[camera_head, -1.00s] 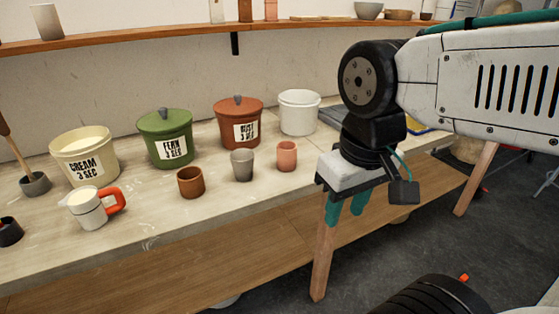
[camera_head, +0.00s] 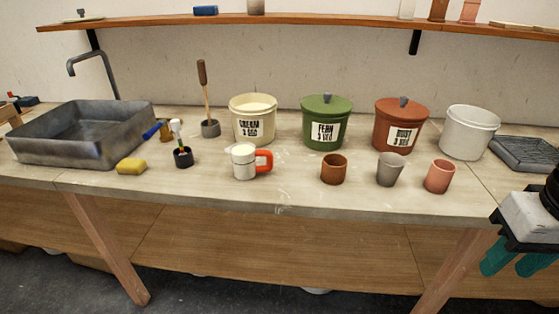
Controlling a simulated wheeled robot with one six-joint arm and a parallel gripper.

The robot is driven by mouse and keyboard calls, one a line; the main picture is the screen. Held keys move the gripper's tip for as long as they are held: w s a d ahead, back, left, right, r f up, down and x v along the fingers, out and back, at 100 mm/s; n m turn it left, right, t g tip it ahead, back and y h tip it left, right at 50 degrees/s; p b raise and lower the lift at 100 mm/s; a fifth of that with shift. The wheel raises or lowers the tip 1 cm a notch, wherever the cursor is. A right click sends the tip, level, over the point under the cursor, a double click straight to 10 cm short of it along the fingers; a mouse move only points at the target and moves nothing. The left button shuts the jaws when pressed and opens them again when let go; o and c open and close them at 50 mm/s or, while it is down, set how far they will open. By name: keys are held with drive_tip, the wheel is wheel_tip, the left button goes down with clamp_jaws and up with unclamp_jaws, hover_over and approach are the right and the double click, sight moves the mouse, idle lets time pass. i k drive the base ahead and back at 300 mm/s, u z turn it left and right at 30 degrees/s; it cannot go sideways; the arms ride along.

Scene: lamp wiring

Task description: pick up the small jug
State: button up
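The small jug (camera_head: 243,164) is white with a red-orange handle on its right side. It stands upright near the front of the bench, in front of the cream bucket (camera_head: 252,118), and its top looks pale and filled. My gripper (camera_head: 515,264) is at the right edge, in front of the bench and below its top, far to the right of the jug. Its two teal fingers point down with a narrow gap between them, and I see nothing held. Part of the gripper is cut off by the picture edge.
A brown cup (camera_head: 334,169), a grey cup (camera_head: 390,169) and a pink cup (camera_head: 439,176) stand right of the jug. Green (camera_head: 326,124) and rust (camera_head: 401,125) lidded buckets stand behind. A dark brush pot (camera_head: 183,157) and yellow sponge (camera_head: 131,166) are left, beside a sink (camera_head: 85,135).

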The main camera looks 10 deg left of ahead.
sight(253, 162)
drive_tip(key=z, duration=0.05)
drive_tip(key=k, duration=0.35)
drive_tip(key=u, duration=0.9)
drive_tip(key=i, duration=1.25)
drive_tip(key=u, duration=0.8)
